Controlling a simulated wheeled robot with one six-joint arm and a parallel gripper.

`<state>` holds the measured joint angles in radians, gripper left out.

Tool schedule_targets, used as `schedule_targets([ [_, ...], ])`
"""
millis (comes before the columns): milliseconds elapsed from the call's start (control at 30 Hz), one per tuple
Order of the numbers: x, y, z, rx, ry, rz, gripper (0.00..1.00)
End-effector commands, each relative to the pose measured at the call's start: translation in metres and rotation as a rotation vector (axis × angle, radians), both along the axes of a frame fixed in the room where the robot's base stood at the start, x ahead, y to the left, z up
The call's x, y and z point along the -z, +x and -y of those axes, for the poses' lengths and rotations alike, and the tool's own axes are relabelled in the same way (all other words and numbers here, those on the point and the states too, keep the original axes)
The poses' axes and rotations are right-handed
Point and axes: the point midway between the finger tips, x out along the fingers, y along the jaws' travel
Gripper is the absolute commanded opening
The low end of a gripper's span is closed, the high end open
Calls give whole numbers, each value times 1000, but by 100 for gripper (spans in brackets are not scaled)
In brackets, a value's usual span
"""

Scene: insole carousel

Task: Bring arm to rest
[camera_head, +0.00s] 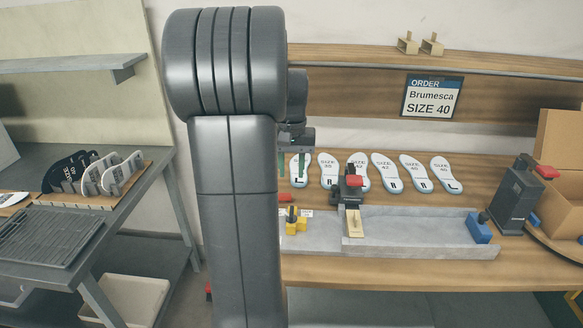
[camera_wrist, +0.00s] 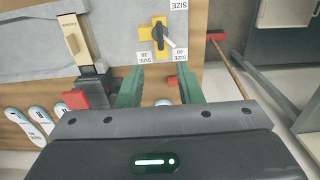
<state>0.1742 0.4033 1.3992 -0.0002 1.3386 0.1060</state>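My gripper (camera_wrist: 160,76) shows in the wrist view with its two green fingers apart and nothing held between them. In the head view it is at the end of my arm (camera_head: 291,165), partly hidden behind my arm's large grey links. It hangs above the left part of the wooden bench (camera_head: 400,275). A yellow selector with a black knob (camera_wrist: 158,36) lies beyond the fingertips in the wrist view, apart from them. A pale pointer on it slants toward the SIZE 40 label (camera_wrist: 179,55). The selector (camera_head: 293,222) also shows in the head view.
Several insoles (camera_head: 387,172) lie along the bench behind a grey fixture (camera_head: 420,238) with a red-handled clamp (camera_head: 353,182). The order sign (camera_head: 432,97) reads Brumesca SIZE 40. A side table (camera_head: 150,185) with an insole rack stands left. Cardboard boxes (camera_head: 560,140) stand right.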

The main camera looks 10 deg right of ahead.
Motion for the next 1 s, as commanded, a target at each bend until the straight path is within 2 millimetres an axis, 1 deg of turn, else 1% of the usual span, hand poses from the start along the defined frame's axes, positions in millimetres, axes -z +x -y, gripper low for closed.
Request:
schedule_targets([
  [233, 2, 0, 0, 0, 0, -1, 33],
  [367, 11, 0, 0, 0, 1, -2, 33],
  [467, 26, 0, 0, 0, 1, -3, 33],
  [800, 93, -1, 0, 0, 1, -5, 33],
  [900, 111, -1, 0, 0, 2, -6, 33],
  [1000, 124, 0, 0, 0, 1, -3, 33],
])
